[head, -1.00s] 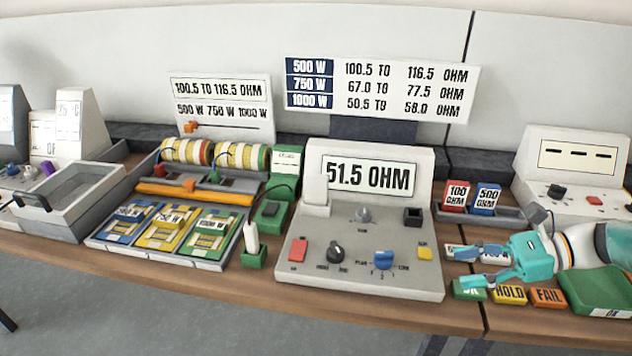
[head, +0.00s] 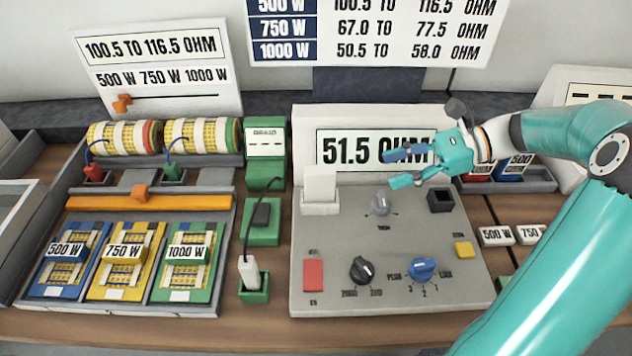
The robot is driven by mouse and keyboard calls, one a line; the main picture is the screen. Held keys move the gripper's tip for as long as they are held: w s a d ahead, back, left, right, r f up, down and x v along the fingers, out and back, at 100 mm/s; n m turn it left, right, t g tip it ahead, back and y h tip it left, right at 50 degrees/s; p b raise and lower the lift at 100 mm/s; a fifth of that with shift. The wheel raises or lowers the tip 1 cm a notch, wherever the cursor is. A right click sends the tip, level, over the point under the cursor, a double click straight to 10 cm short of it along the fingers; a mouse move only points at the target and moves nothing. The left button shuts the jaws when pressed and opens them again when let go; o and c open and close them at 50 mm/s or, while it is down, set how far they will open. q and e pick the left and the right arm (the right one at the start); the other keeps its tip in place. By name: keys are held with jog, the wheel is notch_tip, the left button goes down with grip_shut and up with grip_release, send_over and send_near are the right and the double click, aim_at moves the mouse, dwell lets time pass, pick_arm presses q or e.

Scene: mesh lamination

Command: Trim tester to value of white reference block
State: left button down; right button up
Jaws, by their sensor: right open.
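The grey tester (head: 455,285) stands in the middle of the bench, its display (head: 345,150) reading 51.5 OHM. A plain white block (head: 320,187) sits upright at the tester's left rear; no value shows on it. A grey trim knob (head: 381,204) is on the panel, right of the block. My right gripper (head: 394,168) is open and empty, above and behind the knob in the picture, covering the display's right end. It does not appear to touch the knob. My left gripper is not in view.
The panel also has a red button (head: 314,275), black knob (head: 364,270), blue selector (head: 422,269), yellow button (head: 463,247) and black socket (head: 440,201). A green holder with a white probe (head: 249,273) stands left. My right arm crosses the right side, partly hiding the reference block rack (head: 541,181).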

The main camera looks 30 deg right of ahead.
aim_at(327, 188)
jog(key=x, duration=1.4)
jog(key=shift+f, duration=0.15)
grip_shut()
